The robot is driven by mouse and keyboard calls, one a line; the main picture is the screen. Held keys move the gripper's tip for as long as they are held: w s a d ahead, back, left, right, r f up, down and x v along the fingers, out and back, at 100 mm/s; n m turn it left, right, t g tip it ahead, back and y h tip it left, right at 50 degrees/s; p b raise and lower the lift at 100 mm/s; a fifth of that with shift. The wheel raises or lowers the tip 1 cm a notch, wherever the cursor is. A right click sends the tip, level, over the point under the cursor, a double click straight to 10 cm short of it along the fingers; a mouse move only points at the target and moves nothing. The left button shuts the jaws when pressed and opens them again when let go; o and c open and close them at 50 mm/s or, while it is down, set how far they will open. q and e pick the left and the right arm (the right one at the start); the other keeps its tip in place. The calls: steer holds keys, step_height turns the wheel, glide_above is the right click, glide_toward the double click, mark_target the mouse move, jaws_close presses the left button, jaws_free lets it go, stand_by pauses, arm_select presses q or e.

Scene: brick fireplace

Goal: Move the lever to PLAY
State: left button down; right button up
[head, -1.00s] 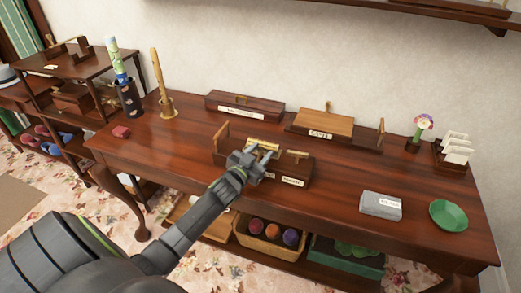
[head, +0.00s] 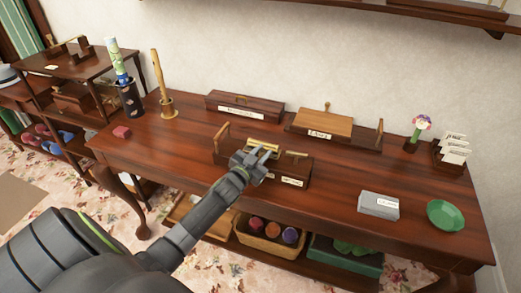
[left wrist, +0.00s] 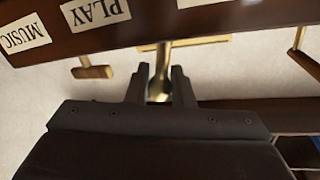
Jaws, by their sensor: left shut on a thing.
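A dark wooden box (head: 228,157) with a brass plate on top stands near the front middle of the table. In the left wrist view its front carries a PLAY label (left wrist: 96,12) and a MUSIC label (left wrist: 24,38), both upside down. A brass lever (left wrist: 160,78) rises from the brass plate (left wrist: 195,41). My left gripper (head: 268,155) is at the box; in the wrist view its two fingers (left wrist: 160,82) are shut on the lever, one on each side. The lever's gripped part is partly hidden. The right gripper is out of view.
Two more wooden boxes stand behind, one with a long label (head: 241,112), one with a lighter lid (head: 325,122). A grey block (head: 378,205) and green bowl (head: 445,214) are at right. A pestle-like wooden stick (head: 161,85) stands at left.

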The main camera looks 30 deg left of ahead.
arm_select(q)
steer(key=shift+d+m+p, duration=0.25)
steer(key=shift+m+p, duration=0.25)
steer(key=shift+m, duration=0.2)
steer(key=shift+f, duration=0.1)
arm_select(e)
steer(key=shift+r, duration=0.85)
arm_select(q)
steer(key=c, duration=1.3)
jaws_free()
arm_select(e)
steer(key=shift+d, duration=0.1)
